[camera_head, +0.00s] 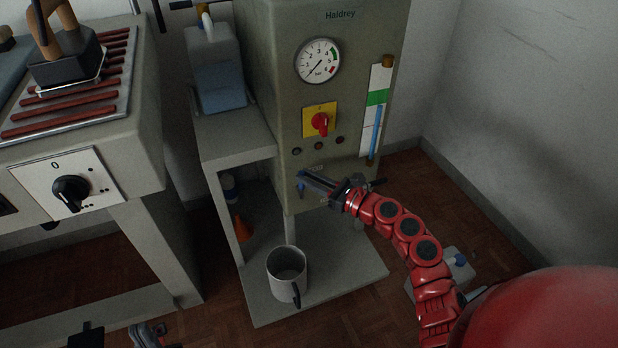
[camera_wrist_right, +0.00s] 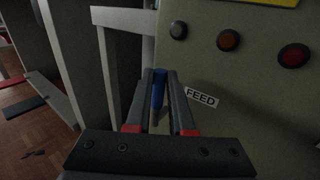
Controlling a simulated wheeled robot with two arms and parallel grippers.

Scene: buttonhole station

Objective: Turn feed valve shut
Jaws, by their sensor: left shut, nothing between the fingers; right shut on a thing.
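The feed valve's blue handle (camera_wrist_right: 158,90) sits between the fingers of my right gripper (camera_wrist_right: 160,78), beside the FEED label (camera_wrist_right: 201,97). In the head view, a small part of the blue handle (camera_head: 301,187) shows at the tip of my right gripper (camera_head: 305,181), low on the front of the grey-green machine (camera_head: 265,90). The gripper is shut on the handle. The valve body is mostly hidden by the fingers. My left gripper (camera_head: 148,334) shows only in part at the bottom left edge, low over the floor, shut and empty.
A pressure gauge (camera_head: 318,61), a red knob on a yellow plate (camera_head: 320,120) and a level tube (camera_head: 376,112) are on the machine front. A mug (camera_head: 287,272) stands on the low shelf (camera_head: 345,283). A counter with a dial (camera_head: 71,190) is at the left.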

